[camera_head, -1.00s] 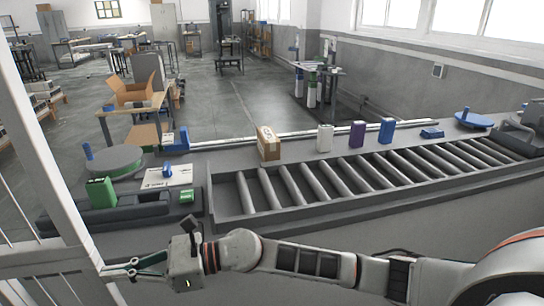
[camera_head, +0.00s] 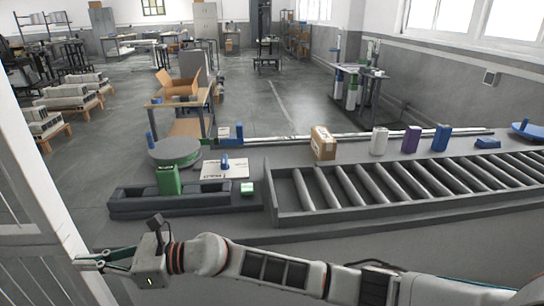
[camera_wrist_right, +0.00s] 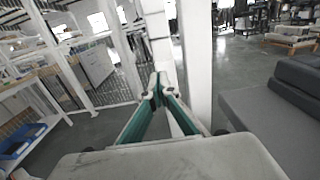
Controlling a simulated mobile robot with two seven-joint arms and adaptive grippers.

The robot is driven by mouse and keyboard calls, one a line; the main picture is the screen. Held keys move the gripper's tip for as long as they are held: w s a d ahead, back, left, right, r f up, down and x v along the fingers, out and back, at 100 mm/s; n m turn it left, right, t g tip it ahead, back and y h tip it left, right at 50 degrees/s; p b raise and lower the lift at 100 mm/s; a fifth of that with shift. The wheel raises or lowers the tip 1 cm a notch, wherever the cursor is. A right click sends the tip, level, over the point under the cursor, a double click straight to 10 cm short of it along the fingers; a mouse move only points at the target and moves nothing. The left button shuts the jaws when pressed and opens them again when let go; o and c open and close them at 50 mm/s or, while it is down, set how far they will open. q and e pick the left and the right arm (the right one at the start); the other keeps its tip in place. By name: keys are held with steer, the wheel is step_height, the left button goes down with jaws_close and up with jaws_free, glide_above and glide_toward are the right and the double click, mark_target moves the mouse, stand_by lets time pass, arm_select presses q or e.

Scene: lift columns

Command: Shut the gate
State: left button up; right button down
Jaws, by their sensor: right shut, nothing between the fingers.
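The gate (camera_head: 48,199) is a white frame with thin bars at the left edge of the head view, and only part of it shows. My right gripper (camera_head: 84,264) reaches in from the right, its fingertips at the white frame's edge. In the right wrist view the right gripper (camera_wrist_right: 158,88) has its green-lined fingers together with nothing between them. White uprights (camera_wrist_right: 196,65) stand just beyond the tips; whether the fingers touch them I cannot tell. Which upright is the gate's and which is a fixed post is unclear. My left gripper is not in view.
A roller conveyor (camera_head: 400,192) runs along the right, with a cardboard box (camera_head: 322,143) and coloured packages behind it. A dark bench (camera_head: 190,200) with a green box (camera_head: 168,180) stands nearer the gate. Open grey floor lies beyond.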

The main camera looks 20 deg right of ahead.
mark_target(68, 263)
steer(key=x, duration=0.4)
steer(key=shift+w+a, duration=0.1)
steer(key=shift+a, duration=0.1)
stand_by(0.3)
